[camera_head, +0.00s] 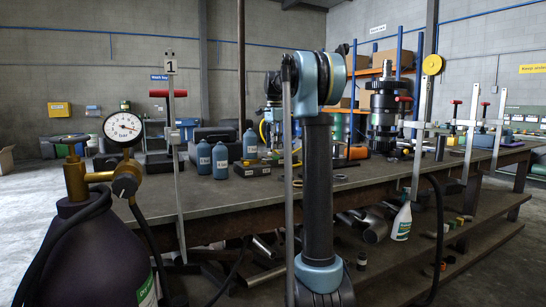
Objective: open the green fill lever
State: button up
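I cannot make out a green fill lever in the head view. A dark cylinder (85,255) with a brass valve and a green label stands at the left front. A round pressure gauge (122,127) marked bar sits on its valve. My arm rises in the centre foreground, with a light blue elbow at the top. The far part of my arm shows small behind the elbow, above the bench. My gripper's fingers cannot be made out there, and whether they are open is unclear. A tall dark stacked gear assembly (384,108) stands on the bench, right of my arm.
A long workbench (225,200) runs across the view, with metal tubes on its lower shelf. Several blue bottles (221,160) stand on it. Upright clamps (420,130) line its right side. Floor at far right is clear.

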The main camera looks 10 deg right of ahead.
aim_at(271, 159)
jog(key=shift+f, duration=2.5)
jog(key=shift+c, duration=0.3)
grip_shut()
